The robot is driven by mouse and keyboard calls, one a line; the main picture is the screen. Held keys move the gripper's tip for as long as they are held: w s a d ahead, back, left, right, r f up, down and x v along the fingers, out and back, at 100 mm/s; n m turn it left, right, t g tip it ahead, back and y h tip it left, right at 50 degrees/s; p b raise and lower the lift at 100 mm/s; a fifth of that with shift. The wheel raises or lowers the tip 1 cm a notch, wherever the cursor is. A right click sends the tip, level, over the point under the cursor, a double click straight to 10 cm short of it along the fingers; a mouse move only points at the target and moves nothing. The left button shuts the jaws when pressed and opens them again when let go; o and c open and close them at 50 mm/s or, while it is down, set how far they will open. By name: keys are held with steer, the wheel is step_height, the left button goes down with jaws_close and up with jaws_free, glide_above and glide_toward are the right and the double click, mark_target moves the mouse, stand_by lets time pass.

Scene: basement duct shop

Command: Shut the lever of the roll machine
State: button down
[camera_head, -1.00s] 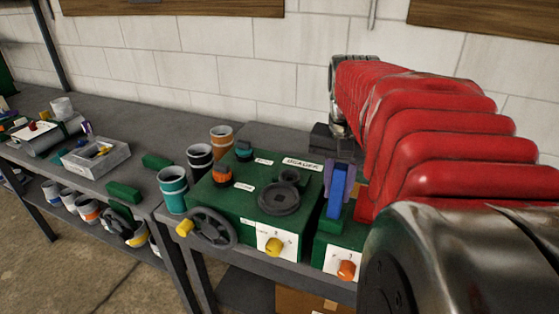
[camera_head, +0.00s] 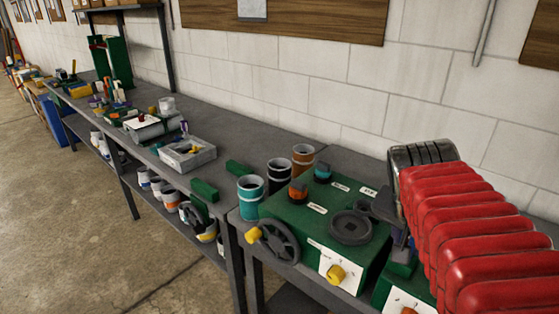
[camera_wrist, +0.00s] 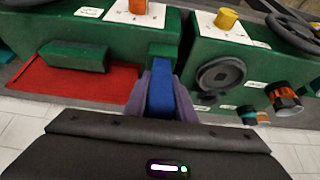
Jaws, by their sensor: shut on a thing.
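The roll machine is a green box (camera_wrist: 85,22) with a white panel and an orange knob, seen upside down in the wrist view. Its blue lever (camera_wrist: 160,95) stands between the two purple fingers of my gripper (camera_wrist: 160,82), which is shut on it. In the head view the machine's green body (camera_head: 384,292) shows at the lower right, partly cut off and covered by my red arm. The lever and fingertips are mostly hidden there, so I cannot tell the lever's angle well.
A larger green machine with a handwheel (camera_head: 278,242), a yellow knob (camera_head: 335,274) and a round dark dial (camera_head: 351,228) stands close to the left. Cups, including a teal one (camera_head: 250,197), stand beside it. A grey tray (camera_head: 187,155) lies farther left. A red mat (camera_wrist: 75,85) borders the lever's machine.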

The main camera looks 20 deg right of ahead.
steer(key=shift+s+a+f, duration=0.2)
steer(key=shift+a, duration=0.15)
steer(key=c, duration=1.5)
jaws_free()
steer(key=shift+w+r, duration=0.1)
steer(key=shift+r, duration=0.1)
steer(key=shift+a+r, duration=0.1)
steer(key=shift+r, duration=0.15)
steer(key=v, duration=1.3)
steer(key=shift+a+f, duration=0.1)
steer(key=shift+f, duration=0.05)
